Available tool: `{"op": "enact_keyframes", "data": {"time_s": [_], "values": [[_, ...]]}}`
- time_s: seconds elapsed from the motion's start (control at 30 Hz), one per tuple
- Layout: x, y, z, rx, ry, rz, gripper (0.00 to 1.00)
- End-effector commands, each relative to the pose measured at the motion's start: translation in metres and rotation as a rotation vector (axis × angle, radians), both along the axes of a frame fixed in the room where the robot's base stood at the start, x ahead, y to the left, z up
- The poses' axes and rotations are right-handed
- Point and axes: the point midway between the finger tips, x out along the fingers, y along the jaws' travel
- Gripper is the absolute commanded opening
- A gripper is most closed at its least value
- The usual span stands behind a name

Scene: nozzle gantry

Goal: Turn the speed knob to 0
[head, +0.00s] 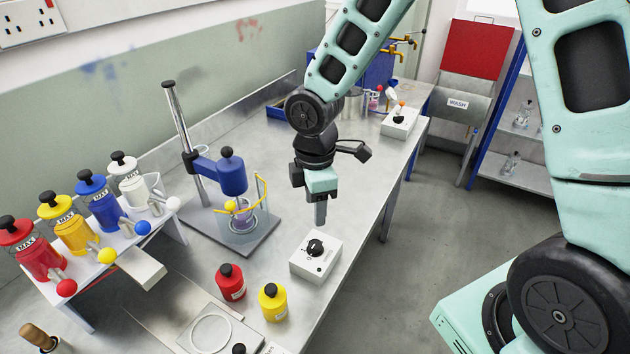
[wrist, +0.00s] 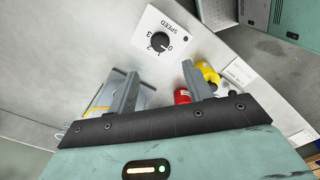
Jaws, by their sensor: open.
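The speed knob (head: 315,247) is a black round knob on top of a white box (head: 307,265) on the bench. In the wrist view, the knob (wrist: 159,42) shows with the word SPEED and the digits 0 to 3 printed beside it. Its pointer is too small to read with certainty. My gripper (head: 320,221) points down just above the box in the head view. In the wrist view, my gripper (wrist: 160,68) has its two fingers spread wide with nothing between them. The knob lies beyond the fingertips, apart from them.
A red bottle (head: 231,286) and a yellow bottle (head: 273,304) stand close to the box. A stand with a blue motor head (head: 232,174) over a beaker is behind left. Labelled dispensers stand on a white shelf (head: 140,263). Another white knob box (head: 398,124) is farther back.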

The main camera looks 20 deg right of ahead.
Motion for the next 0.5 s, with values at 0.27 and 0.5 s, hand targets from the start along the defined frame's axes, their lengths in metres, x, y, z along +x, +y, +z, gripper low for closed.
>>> {"op": "enact_keyframes", "data": {"time_s": [0.27,0.5], "values": [[0.001,0.000,0.045,0.000,-0.002,-0.001,0.50],[0.000,0.000,0.054,0.000,0.001,0.001,0.50]]}}
